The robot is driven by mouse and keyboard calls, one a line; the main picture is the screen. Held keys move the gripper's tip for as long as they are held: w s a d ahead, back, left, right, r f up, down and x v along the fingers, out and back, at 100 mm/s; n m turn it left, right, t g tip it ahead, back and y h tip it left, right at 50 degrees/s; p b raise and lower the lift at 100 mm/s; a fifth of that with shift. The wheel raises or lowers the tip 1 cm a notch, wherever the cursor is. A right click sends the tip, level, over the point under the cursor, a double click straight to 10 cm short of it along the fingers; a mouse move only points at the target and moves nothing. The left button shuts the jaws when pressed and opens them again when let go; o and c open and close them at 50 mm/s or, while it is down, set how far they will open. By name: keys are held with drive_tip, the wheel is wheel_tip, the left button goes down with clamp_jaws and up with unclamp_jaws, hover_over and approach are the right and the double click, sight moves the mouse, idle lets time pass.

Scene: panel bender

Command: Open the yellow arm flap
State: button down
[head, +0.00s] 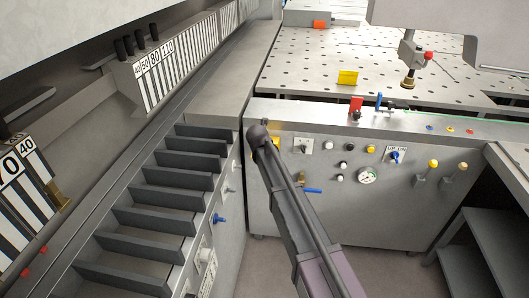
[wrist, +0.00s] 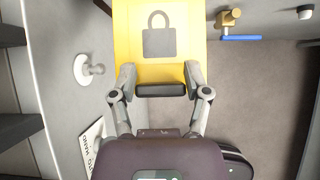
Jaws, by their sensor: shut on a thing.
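The yellow arm flap (wrist: 160,55) with a grey padlock mark fills the top middle of the wrist view. A short dark bar (wrist: 160,90) lies across its lower edge. My gripper (wrist: 160,74) has one finger on each side of the flap's lower end and is shut on it. In the head view my arm reaches up to the front of the grey machine cabinet and covers this spot. The gripper cannot be made out there. A small yellow sliver shows beside the arm's end, too small to tell whether it is the flap.
A blue handle (wrist: 240,38) sits right of the flap. A white knob (wrist: 88,69) sits left of it. The cabinet front (head: 400,200) carries buttons and a gauge (head: 367,175). Dark slats (head: 160,195) line the left side. Floor right of the flap is clear.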

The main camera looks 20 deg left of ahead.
drive_tip(key=shift+w, duration=0.1)
drive_tip(key=shift+c, duration=0.2)
unclamp_jaws()
drive_tip(key=w+r+p, duration=0.1)
drive_tip(key=r+p, duration=0.6)
drive_tip(key=w+r+p, duration=0.2)
drive_tip(key=r+p, duration=0.6)
drive_tip(key=shift+w+a+r, duration=0.2)
drive_tip(key=shift+w+a, duration=0.05)
drive_tip(key=shift+a, duration=0.15)
idle(1.7)
idle(0.7)
